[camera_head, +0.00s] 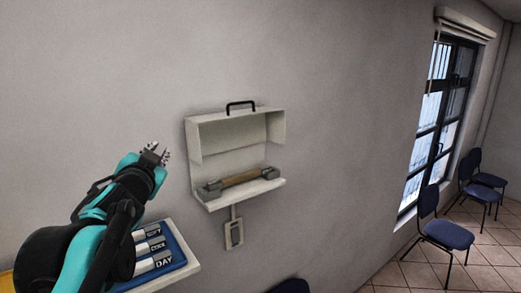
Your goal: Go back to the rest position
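My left gripper (157,154) is at the end of my teal and black arm, which comes in from the lower left. It points up and to the right, in front of the bare wall and to the left of a wall-mounted box. Its fingertips are small and close together, and I cannot tell whether they are open or shut. I see nothing held in them. My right gripper is not in view.
Below my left gripper is a blue tray (181,251) with labelled grey pieces (153,262). Blue chairs (447,234) stand by the window (437,130) at right.

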